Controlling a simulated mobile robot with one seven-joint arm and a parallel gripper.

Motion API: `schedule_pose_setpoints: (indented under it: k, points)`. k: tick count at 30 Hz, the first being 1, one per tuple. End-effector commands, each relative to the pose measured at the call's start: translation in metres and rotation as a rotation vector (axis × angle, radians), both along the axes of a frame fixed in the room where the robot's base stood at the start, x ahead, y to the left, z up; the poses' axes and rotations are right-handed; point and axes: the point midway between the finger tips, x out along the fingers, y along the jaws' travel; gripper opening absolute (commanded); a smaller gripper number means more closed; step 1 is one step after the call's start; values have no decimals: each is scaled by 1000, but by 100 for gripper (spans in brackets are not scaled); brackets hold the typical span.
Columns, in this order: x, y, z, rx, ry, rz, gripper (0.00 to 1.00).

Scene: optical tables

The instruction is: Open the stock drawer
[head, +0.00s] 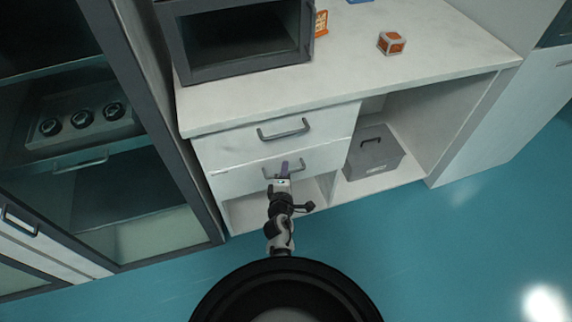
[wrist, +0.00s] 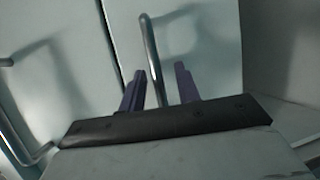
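Two white drawers sit one above the other under the counter. The upper drawer (head: 235,140) has a grey bar handle (head: 284,130). The lower drawer (head: 235,180) has a similar handle (head: 297,168). Both look closed, and I cannot read which is the stock drawer. My gripper (head: 285,168) is at the lower drawer's handle. In the wrist view my gripper (wrist: 160,82) has its two purple fingers apart, with the handle bar (wrist: 150,45) running between them. A gap shows on each side of the bar. Another handle (wrist: 22,135) shows at the left.
A grey lidded box (head: 372,152) stands in the open bay to the right. The counter (head: 430,75) holds a dark open-fronted box (head: 245,73) and an orange-and-white cube (head: 391,43). A dark-framed glass cabinet (head: 140,130) stands close on the left. The blue floor (head: 440,230) is clear to the right.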

Motion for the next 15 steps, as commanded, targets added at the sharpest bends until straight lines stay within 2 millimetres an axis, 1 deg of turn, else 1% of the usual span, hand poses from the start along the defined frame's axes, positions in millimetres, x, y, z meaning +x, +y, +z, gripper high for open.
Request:
schedule_pose_setpoints:
  k: [9, 11, 15]
  points:
    - [0, 0, 0, 0, 0, 0, 33]
    - [0, 0, -1, 0, 0, 0, 26]
    - [0, 0, 0, 0, 0, 0, 8]
